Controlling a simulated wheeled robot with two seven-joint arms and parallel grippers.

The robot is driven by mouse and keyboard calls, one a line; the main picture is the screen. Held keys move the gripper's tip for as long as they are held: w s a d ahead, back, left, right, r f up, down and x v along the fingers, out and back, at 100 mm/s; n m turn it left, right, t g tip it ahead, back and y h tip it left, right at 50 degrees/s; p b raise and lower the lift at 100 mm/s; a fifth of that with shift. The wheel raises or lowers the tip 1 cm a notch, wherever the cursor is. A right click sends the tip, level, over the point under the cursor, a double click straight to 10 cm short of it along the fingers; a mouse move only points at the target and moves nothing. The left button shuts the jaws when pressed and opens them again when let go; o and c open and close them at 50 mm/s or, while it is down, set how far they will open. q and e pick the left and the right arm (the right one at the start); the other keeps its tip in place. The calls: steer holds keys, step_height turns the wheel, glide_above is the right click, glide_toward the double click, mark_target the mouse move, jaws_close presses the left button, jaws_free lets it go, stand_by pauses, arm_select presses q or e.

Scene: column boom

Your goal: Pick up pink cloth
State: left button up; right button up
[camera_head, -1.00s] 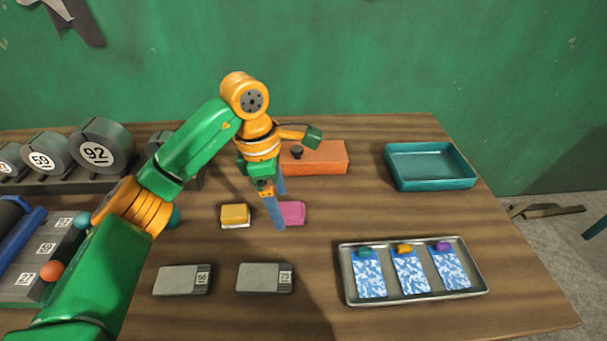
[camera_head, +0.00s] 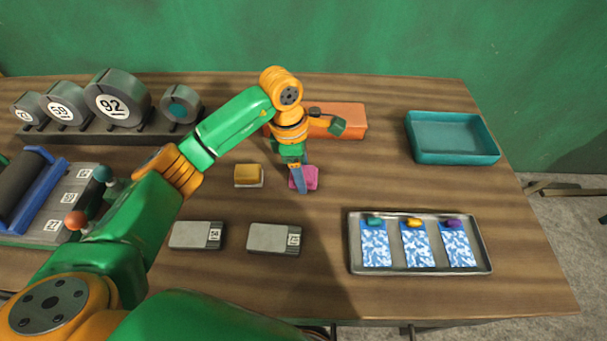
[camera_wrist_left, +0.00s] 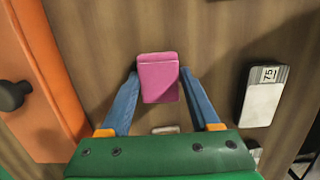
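The pink cloth (camera_head: 311,178) is a small folded block lying on the wooden table, partly hidden by my left gripper in the head view. In the left wrist view the pink cloth (camera_wrist_left: 158,80) sits between the two blue fingertips. My left gripper (camera_head: 301,187) points down at it. In the wrist view the left gripper (camera_wrist_left: 159,73) is open, one finger on each side of the cloth, with only a narrow gap showing. I cannot tell whether either finger touches it. My right gripper is out of view.
A yellow-and-white folded block (camera_head: 248,175) lies left of the cloth. An orange box (camera_head: 345,120) stands behind. A teal tray (camera_head: 452,158) and a metal tray (camera_head: 420,270) with blue-patterned cards are to the right. Grey labelled blocks (camera_head: 274,239) lie in front.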

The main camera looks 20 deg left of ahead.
arm_select(q)
steer(key=c, duration=0.8)
steer(key=shift+r, duration=0.15)
steer(key=shift+c, duration=0.2)
step_height(320, 180, up, 2)
steer(key=shift+w+r+b, duration=0.15)
steer(key=shift+r+b, duration=0.05)
steer(key=shift+b, duration=0.7)
steer(key=s+a+r, duration=0.6)
steer(key=s+r, duration=0.4)
steer(key=s, duration=0.2)
steer(key=shift+s+a+r+b, duration=0.15)
steer(key=shift+s+b, duration=0.25)
